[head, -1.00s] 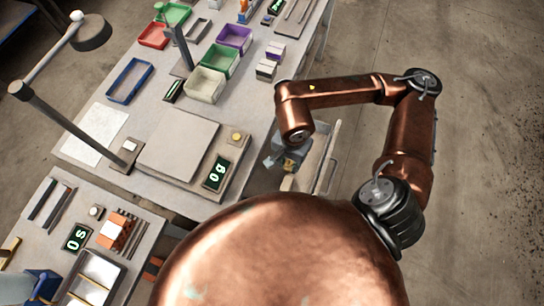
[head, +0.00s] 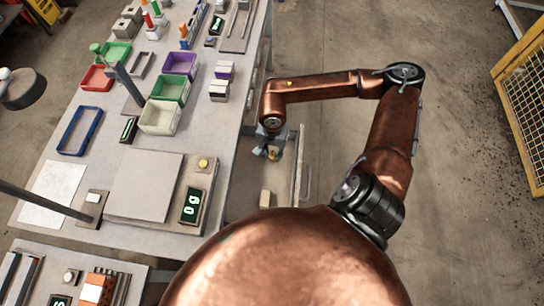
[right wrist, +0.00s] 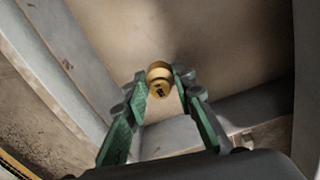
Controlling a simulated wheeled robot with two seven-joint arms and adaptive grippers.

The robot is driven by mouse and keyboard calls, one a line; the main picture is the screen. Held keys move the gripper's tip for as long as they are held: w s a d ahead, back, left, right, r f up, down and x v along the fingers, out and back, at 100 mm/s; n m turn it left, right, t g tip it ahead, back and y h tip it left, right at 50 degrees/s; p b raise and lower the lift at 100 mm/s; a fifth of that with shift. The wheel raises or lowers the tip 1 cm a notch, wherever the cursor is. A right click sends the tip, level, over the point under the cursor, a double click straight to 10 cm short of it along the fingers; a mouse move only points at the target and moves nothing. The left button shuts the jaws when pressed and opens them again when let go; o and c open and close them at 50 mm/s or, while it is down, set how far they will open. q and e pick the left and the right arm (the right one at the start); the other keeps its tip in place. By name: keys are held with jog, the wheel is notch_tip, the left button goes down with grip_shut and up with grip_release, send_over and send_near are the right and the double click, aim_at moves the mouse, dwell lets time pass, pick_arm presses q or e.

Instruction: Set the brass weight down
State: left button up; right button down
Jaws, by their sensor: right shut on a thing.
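The brass weight (head: 273,154) is a small gold-coloured piece with dark marks on its end. My right gripper (head: 271,148) is shut on it, over an open drawer (head: 298,172) at the right side of the table. In the right wrist view the weight (right wrist: 159,78) sits between the two green-padded fingertips (right wrist: 160,88), with the drawer's bare floor (right wrist: 220,55) behind it. I cannot tell whether the weight touches the floor. The scale (head: 145,185) has an empty square plate and a display (head: 190,205) reading 0 g. My left gripper is not in view.
A yellow button (head: 203,163) is on the scale. A cream bin (head: 160,117), a green bin (head: 169,90) and a blue tray (head: 80,130) stand on the table. A yellow mesh fence (head: 525,110) is at far right.

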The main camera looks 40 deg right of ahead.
aim_at(272, 157)
notch_tip(272, 157, down, 3)
jog(key=shift+d+f, duration=0.1)
jog(key=shift+f, duration=0.05)
jog(key=shift+b, duration=0.3)
jog(key=shift+f, duration=0.2)
jog(key=c, duration=1.6)
grip_release()
jog(key=shift+r, duration=0.15)
jog(key=shift+w+r, duration=0.1)
jog(key=shift+r, duration=0.2)
notch_tip(272, 157, up, 12)
jog(key=shift+f+p, duration=0.25)
jog(key=shift+p, duration=0.75)
